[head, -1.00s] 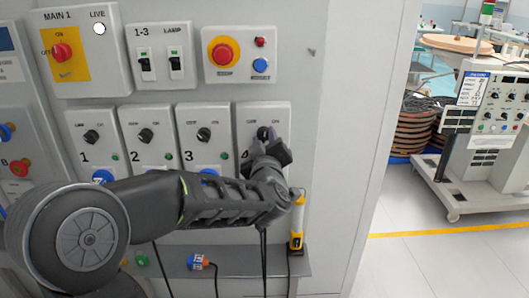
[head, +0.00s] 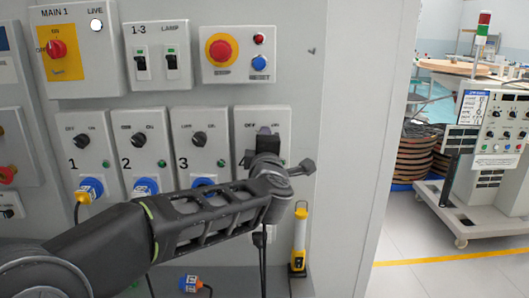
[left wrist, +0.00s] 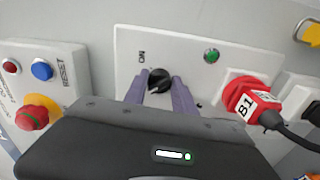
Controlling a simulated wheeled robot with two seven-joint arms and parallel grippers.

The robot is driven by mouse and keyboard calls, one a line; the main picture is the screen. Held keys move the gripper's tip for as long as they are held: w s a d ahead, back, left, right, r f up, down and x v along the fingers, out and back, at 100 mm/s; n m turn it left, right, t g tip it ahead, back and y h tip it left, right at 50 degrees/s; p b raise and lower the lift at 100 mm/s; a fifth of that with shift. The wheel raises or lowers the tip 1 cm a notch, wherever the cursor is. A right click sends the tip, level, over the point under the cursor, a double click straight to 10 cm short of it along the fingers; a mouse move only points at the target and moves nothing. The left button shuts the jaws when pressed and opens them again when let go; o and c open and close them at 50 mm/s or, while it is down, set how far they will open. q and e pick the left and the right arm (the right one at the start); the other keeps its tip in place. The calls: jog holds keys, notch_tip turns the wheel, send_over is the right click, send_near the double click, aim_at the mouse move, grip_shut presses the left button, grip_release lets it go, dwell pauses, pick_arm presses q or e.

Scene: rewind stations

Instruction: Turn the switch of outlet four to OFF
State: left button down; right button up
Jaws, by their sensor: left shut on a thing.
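The outlet four panel (head: 277,121) is the rightmost light grey box in the lower row of the head view. My left gripper (head: 267,137) is in front of it and hides its switch and most of its number. In the left wrist view the black switch knob (left wrist: 160,79) sits between the fingertips of my left gripper (left wrist: 163,87), which is shut on it. An ON label (left wrist: 142,57) and a green lamp (left wrist: 211,56) show beside the knob. The knob's pointer direction is unclear. My right gripper is not in view.
Outlets one (head: 88,140), two (head: 144,138) and three (head: 200,137) stand to the left. Above are red stop (head: 221,48) and blue RESET (head: 260,62) buttons. A red plug (left wrist: 244,97) is near the knob. A yellow lamp (head: 299,240) stands at the lower right.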

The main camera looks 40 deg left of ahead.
pick_arm(q)
jog(key=shift+n+b, duration=0.3)
jog(key=shift+n, duration=0.2)
jog(key=c, duration=1)
grip_release()
jog(key=v, duration=0.8)
jog(key=shift+w, duration=0.1)
